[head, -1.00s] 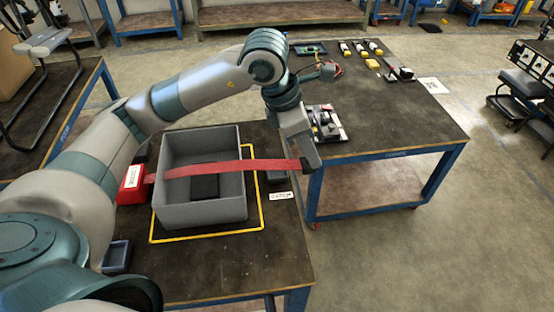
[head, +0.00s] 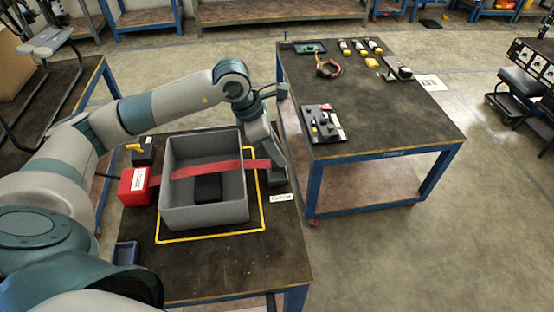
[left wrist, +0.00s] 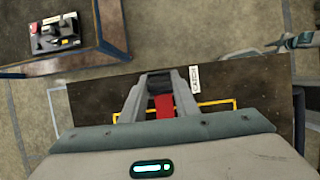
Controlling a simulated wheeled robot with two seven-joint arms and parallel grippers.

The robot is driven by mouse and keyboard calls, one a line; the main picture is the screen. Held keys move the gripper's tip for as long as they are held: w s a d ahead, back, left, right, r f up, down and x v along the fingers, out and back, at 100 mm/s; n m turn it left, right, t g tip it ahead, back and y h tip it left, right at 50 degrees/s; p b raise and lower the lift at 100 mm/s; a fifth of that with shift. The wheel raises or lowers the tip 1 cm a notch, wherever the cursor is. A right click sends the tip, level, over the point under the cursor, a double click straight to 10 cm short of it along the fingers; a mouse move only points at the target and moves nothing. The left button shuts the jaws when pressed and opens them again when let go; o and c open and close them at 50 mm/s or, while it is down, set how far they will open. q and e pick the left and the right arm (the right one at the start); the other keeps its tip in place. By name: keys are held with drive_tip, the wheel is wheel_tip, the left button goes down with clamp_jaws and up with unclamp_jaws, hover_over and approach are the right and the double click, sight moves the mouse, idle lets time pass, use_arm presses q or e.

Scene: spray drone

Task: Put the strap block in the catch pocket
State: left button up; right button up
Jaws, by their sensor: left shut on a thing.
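The red strap (head: 220,168) runs from a red labelled housing (head: 133,187) across the top of a grey open bin to my left gripper (head: 274,164). In the left wrist view, my left gripper (left wrist: 160,84) is shut on the dark strap block (left wrist: 160,80) at the strap's end. In the head view the fingers largely hide the block. The dark catch pocket (head: 279,183) is on the bench at the bin's right, beside a small white label (head: 282,197). The gripper is right at the pocket; I cannot tell whether the block is inside it. My right gripper is not in view.
The grey bin (head: 204,217) holds a black object (head: 207,188) and stands inside a yellow outline (head: 200,238). A black box with a yellow handle (head: 142,155) is behind the housing. A second table (head: 390,125) with parts stands at the right, across a gap. The bench front is mostly clear.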

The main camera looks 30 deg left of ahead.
use_arm(q)
drive_tip(key=shift+f+p, duration=0.5)
drive_tip(key=shift+f, duration=0.05)
wheel_tip(320, 180, down, 2)
drive_tip(key=shift+f+p, duration=0.1)
drive_tip(key=shift+p, duration=0.45)
drive_tip(key=shift+f, duration=0.35)
drive_tip(key=shift+f, duration=0.15)
drive_tip(key=o, duration=1.1)
drive_tip(key=shift+c, duration=0.2)
drive_tip(key=shift+r, duration=0.25)
